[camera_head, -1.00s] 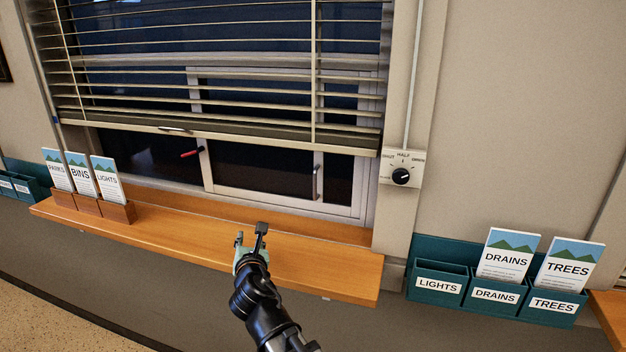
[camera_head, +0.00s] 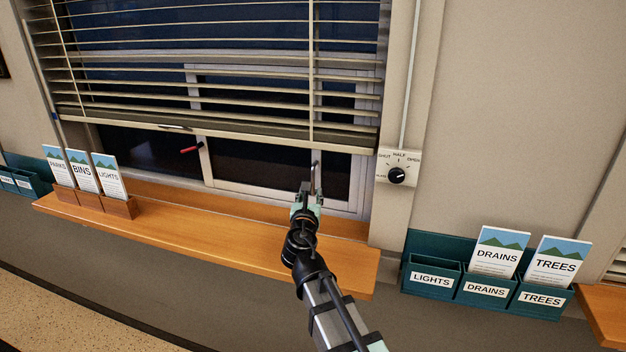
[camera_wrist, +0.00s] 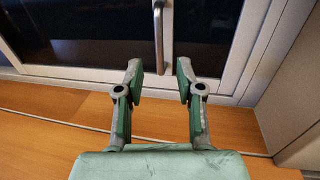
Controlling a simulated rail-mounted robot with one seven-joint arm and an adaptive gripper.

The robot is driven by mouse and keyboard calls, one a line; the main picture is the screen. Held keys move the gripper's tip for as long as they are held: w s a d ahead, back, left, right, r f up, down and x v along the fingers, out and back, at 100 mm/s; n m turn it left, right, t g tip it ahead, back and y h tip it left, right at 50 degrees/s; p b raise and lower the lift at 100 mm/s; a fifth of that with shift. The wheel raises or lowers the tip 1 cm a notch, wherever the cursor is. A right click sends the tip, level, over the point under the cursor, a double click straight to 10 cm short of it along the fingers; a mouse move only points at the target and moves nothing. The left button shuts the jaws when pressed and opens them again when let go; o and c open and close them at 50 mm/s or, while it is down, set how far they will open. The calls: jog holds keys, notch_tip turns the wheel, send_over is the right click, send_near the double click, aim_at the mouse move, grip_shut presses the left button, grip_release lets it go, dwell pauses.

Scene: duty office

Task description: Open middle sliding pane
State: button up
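The window's sliding pane (camera_head: 258,167) has a pale frame and dark glass and shows below the blind. A vertical metal bar handle (camera_head: 316,178) stands at its right side; the handle (camera_wrist: 159,38) also shows in the wrist view. My gripper (camera_head: 309,191) is in front of the handle's lower end. In the wrist view my gripper (camera_wrist: 158,75) is open, with the handle's lower end in line with the gap between its fingers. I cannot tell whether the fingers touch it. The pane's upper part is behind the blind slats.
A slatted blind (camera_head: 230,132) hangs half down over the window. A wooden sill (camera_head: 190,230) runs below, with leaflet holders (camera_head: 92,200) at left. A dial (camera_head: 396,176) is on the wall at right, above teal leaflet racks (camera_head: 485,285). A red handle (camera_head: 191,149) is at left.

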aim_at(313, 191)
jog(key=w+p, duration=0.1)
jog(key=w, duration=0.7)
grip_shut()
